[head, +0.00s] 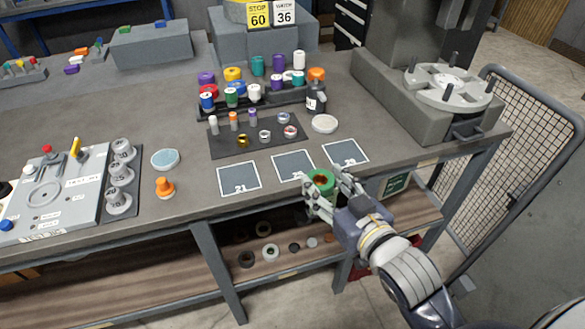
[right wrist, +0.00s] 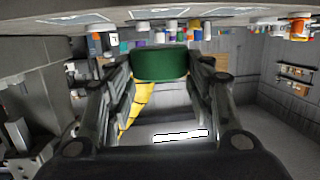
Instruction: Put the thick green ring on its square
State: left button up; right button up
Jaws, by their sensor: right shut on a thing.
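The thick green ring (head: 320,178) is between the fingers of my right gripper (head: 326,190), which is shut on it. In the right wrist view the green ring (right wrist: 160,65) sits between the two fingertips. In the head view it appears over the front edge of the bench, at the lower right of the middle square. Three dark squares with white outlines lie along the bench front: the left square (head: 239,178), the middle square (head: 292,165) and the right square (head: 345,153). The middle square's number is partly hidden. My left gripper is not in view.
A dark mat (head: 225,147) with small rings and pegs lies behind the squares, and a rack of colored spools stands behind it. A white disc (head: 324,124), an orange knob (head: 165,187) and a grey fixture (head: 400,112) are nearby. The squares look bare.

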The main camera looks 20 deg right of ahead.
jog(key=p, duration=0.1)
send_over(298, 171)
jog(key=shift+s+f, duration=0.1)
jog(key=shift+f, duration=0.55)
notch_tip(298, 171, down, 3)
jog(key=shift+f, duration=0.1)
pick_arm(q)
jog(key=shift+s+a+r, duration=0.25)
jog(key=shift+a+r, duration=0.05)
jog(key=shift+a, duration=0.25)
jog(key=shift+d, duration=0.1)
pick_arm(e)
jog(key=shift+f, duration=0.1)
jog(key=shift+f, duration=0.1)
jog(key=o, duration=1.3)
jog(key=shift+c, duration=0.2)
